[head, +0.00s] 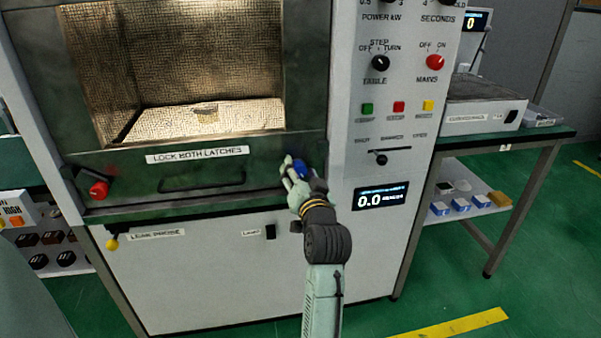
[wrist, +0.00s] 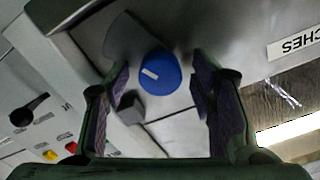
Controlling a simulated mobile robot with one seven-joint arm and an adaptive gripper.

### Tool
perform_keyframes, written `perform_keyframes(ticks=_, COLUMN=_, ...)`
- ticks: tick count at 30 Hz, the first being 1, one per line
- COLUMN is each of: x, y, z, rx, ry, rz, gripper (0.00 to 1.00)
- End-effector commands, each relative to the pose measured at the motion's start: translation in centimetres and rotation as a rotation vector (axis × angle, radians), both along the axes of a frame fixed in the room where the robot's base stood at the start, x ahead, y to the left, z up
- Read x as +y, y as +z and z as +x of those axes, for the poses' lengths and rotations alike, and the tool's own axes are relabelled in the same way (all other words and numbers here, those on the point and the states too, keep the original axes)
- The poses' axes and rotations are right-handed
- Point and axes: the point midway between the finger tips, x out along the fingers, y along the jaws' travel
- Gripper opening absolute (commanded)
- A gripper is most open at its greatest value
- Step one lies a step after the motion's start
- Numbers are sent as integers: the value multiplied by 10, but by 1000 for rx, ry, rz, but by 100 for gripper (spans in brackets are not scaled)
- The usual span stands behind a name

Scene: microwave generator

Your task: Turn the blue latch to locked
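The blue latch (head: 301,168) is a round blue knob at the lower right of the microwave door. In the wrist view the blue latch (wrist: 159,73) shows a short white mark near its left side. My gripper (head: 290,170) is at the latch in the head view and partly covers it. In the wrist view my gripper (wrist: 160,85) is open, with one finger on each side of the knob and a gap to both. I cannot tell whether the fingertips reach around the knob. A dark block (wrist: 130,107) sits just below the knob.
A red latch (head: 99,189) is at the door's lower left. The door handle (head: 202,181) lies between the latches, under a "LOCK BOTH LATCHES" label (head: 197,155). The control panel (head: 345,130) with switches and a display (head: 380,197) is to the right.

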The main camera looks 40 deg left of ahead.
Motion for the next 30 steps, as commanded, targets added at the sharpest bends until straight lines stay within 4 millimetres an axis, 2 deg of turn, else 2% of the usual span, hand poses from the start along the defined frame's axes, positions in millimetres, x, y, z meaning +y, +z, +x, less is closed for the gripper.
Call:
perform_keyframes(ticks=2, x=0, y=0, z=0, rx=0, ry=0, rz=0, gripper=44)
perform_keyframes(ticks=20, x=0, y=0, z=0, rx=0, ry=0, rz=0, gripper=4)
perform_keyframes(ticks=30, x=0, y=0, z=0, rx=-35, ry=0, rz=-31, gripper=3)
